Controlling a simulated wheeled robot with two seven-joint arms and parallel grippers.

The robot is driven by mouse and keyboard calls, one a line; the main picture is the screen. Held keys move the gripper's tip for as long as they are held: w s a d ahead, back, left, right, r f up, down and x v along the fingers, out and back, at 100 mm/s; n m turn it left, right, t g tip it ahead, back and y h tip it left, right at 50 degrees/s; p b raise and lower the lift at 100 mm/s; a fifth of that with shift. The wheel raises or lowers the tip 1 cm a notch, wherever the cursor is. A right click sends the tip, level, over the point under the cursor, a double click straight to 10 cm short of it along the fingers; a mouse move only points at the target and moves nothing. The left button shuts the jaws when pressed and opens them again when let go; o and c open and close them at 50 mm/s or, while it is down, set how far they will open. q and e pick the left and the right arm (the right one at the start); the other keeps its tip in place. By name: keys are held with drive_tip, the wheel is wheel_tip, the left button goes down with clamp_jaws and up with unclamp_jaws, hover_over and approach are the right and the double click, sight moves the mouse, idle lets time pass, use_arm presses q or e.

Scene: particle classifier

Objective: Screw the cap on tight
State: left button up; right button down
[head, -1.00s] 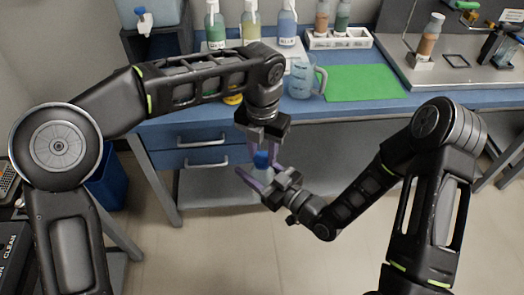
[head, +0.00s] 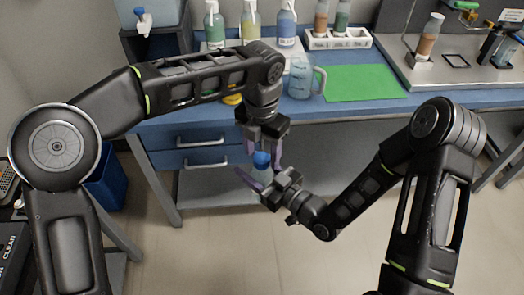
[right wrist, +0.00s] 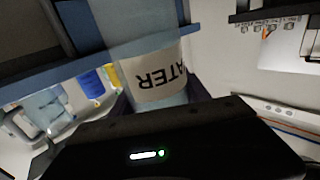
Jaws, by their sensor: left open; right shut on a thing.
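A clear bottle with a blue cap (head: 261,160) is held in the air in front of the bench. The cap sits on top of the bottle; how tight it is cannot be seen. My right gripper (head: 262,180) is shut on the bottle body from the lower right. In the right wrist view the bottle (right wrist: 150,60) carries a white label with upside-down letters "ATER". My left gripper (head: 264,153) points down from above, its purple fingers open on either side of the cap. Whether they touch the cap cannot be told.
The blue bench (head: 180,132) behind holds several labelled bottles, a clear jug (head: 300,77), a green mat (head: 352,83) and a white rack (head: 338,40). Drawers (head: 203,158) lie behind the grippers. A blue bin (head: 106,185) stands at left. Floor in front is clear.

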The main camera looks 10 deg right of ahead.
use_arm(q)
drive_tip(key=shift+r, duration=2.2)
drive_tip(key=shift+c, duration=0.3)
drive_tip(key=shift+d, duration=0.1)
